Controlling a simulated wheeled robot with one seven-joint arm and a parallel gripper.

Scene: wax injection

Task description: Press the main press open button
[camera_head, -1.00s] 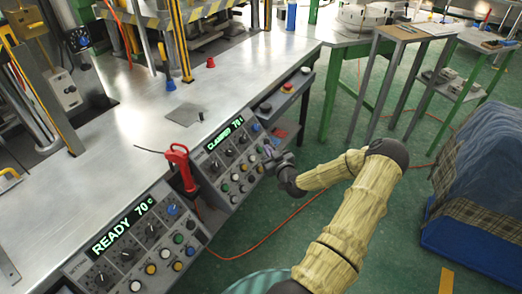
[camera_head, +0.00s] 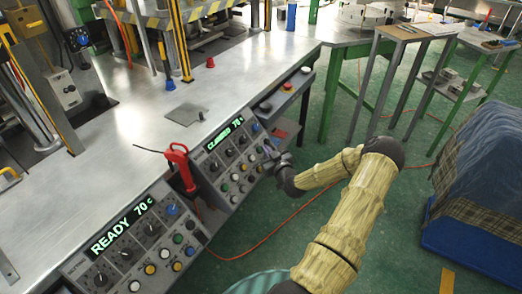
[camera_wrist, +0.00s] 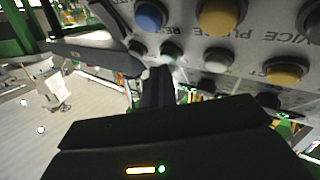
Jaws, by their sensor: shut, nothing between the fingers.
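The control panel (camera_head: 232,165) with the green "CLAMPED 70" display (camera_head: 224,134) is on the bench front, with several knobs and coloured buttons. My gripper (camera_head: 272,150) is shut and empty at the right side of this panel, close to its face. In the wrist view, the fingers (camera_wrist: 157,82) point at the button rows. A blue button (camera_wrist: 150,15), a yellow button (camera_wrist: 217,16), a white button (camera_wrist: 218,60) and a green button (camera_wrist: 171,50) show near them. The lettering is upside down and partly cut off. I cannot tell which is the main press open button, or whether the fingers touch one.
A second panel (camera_head: 135,240) reading "READY 70" is nearer at left. A red-handled tool (camera_head: 180,168) hangs between the panels. A red button box (camera_head: 287,87) is at the bench's right end.

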